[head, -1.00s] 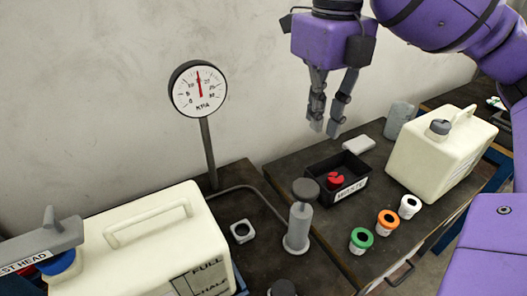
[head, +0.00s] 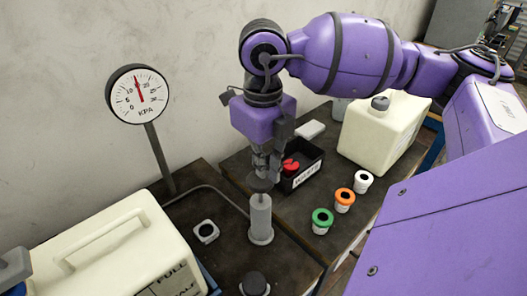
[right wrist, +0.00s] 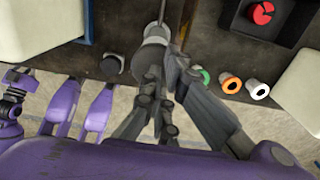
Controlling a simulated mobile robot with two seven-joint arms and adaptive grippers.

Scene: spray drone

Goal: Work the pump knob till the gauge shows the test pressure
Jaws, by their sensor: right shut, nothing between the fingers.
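The round pressure gauge (head: 139,94) stands on a post at the back left in the head view. Its red needle points near the top of the dial, between the 10 and 20 side; the exact value is too small to read. The grey pump (head: 260,218) stands upright on the dark bench, with its dark round knob (head: 260,182) on top. My right gripper (head: 264,170) is shut and empty, pointing down directly over the knob; whether it touches cannot be told. The right wrist view shows the pump and knob (right wrist: 153,55) beyond the fingers.
A black waste bin (head: 312,160) with a red item stands behind the pump. Green (head: 322,221), orange (head: 344,200) and white (head: 363,181) caps sit to its right. Cream tanks stand left (head: 120,245) and right (head: 375,135).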

